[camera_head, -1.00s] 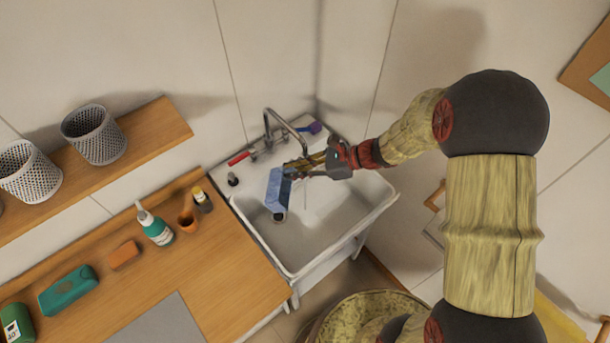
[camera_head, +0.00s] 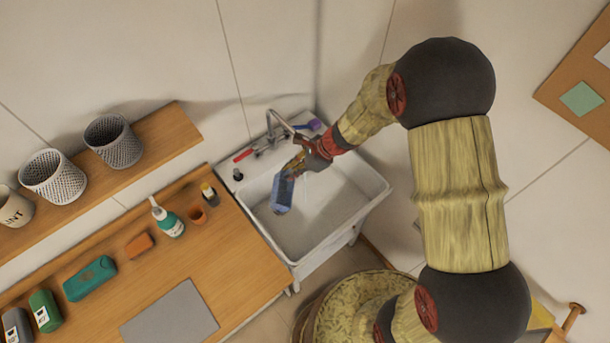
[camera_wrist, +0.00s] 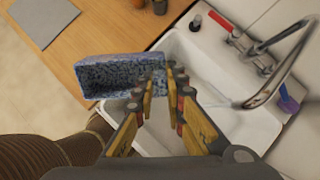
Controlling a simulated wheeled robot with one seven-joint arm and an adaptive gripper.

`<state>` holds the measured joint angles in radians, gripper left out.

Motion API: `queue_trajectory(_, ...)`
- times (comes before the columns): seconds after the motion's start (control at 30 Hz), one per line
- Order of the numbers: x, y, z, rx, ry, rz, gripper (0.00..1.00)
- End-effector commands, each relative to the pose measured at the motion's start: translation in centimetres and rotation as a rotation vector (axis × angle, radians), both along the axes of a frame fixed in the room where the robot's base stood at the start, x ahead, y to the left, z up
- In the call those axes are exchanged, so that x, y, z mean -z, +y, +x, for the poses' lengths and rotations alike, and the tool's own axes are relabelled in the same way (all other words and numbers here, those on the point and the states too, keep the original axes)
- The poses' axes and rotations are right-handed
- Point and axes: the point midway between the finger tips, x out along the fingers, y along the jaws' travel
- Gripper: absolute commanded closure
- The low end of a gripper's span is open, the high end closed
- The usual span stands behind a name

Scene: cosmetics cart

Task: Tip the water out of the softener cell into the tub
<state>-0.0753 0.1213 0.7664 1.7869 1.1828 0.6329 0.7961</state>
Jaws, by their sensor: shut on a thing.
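The softener cell, a blue speckled open box (camera_head: 283,193), is held over the white tub (camera_head: 328,232). In the wrist view the cell (camera_wrist: 112,66) lies across the picture, its open hollow side facing the camera and its speckled inside walls showing. My gripper (camera_head: 296,166) reaches in from the right and is shut on one end of the cell. In the wrist view its yellow fingers (camera_wrist: 162,78) meet the cell's right end. The cell hangs tilted, its far end lower left of the fingers. I cannot make out any water in the cell.
A curved metal tap (camera_head: 283,122) and a red handle (camera_head: 244,155) stand on the tub's back rim. A purple brush-like thing (camera_head: 314,125) lies beside them.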

Motion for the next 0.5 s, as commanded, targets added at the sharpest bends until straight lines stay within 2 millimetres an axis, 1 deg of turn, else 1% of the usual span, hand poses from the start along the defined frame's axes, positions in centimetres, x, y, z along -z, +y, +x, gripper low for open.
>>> queue_trajectory(0.03,-0.4,0.3,0.0,-0.003,0.003,-0.018,1.0)
queue_trajectory(0.2,-0.3,1.3,0.1,-0.007,0.018,-0.102,1.0)
queue_trajectory(0.3,0.2,1.7,0.3,-0.006,0.026,-0.147,1.0)
queue_trajectory(0.5,0.4,2.4,0.4,-0.005,0.043,-0.222,1.0)
